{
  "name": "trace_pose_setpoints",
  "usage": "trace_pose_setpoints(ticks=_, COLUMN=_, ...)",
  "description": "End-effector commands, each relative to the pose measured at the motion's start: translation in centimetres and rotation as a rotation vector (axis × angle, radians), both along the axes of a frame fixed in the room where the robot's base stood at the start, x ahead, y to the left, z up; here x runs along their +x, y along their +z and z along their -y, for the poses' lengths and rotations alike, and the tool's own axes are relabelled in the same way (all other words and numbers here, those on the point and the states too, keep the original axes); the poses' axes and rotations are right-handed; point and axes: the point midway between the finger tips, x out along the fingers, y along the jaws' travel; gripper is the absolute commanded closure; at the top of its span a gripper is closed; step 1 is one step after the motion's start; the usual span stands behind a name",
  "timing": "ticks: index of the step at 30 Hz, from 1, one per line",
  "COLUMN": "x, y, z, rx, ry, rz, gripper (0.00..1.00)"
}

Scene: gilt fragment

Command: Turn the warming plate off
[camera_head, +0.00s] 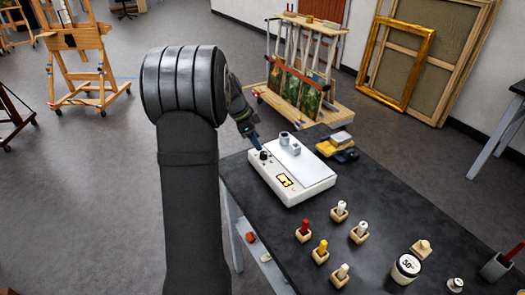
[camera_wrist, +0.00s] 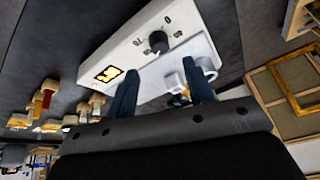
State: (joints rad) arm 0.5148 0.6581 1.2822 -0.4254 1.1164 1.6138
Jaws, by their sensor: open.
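I cannot tell which mark the knob points to. My gripper (camera_wrist: 161,67) is open, its two blue fingers apart and empty. The knob appears just beyond the fingertips, between them in the picture. In the head view my gripper (camera_head: 255,143) is close to the knob.
Several pigment-like sticks in wooden blocks (camera_head: 322,251) and a white jar marked 50 (camera_head: 406,268) stand to the front right.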

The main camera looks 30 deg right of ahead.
Motion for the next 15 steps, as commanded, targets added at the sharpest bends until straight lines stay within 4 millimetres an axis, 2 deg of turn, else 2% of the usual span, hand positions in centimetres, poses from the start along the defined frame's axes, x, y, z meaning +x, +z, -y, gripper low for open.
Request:
trace_pose_setpoints(ticks=1, x=-0.2, y=-1.2, z=0.4, rx=0.002, ry=-0.001, rz=-0.004, gripper=0.52)
trace_pose_setpoints(ticks=6, x=-0.4, y=-3.9, z=1.6, rx=0.0, ry=0.0, rz=-0.003, gripper=0.52)
trace_pose_setpoints(ticks=10, x=-0.5, y=-5.3, z=2.2, rx=0.001, ry=0.0, rz=-0.002, gripper=0.52)
trace_pose_setpoints(ticks=15, x=-0.5, y=-6.0, z=2.5, rx=0.0, ry=0.001, rz=0.0, gripper=0.52)
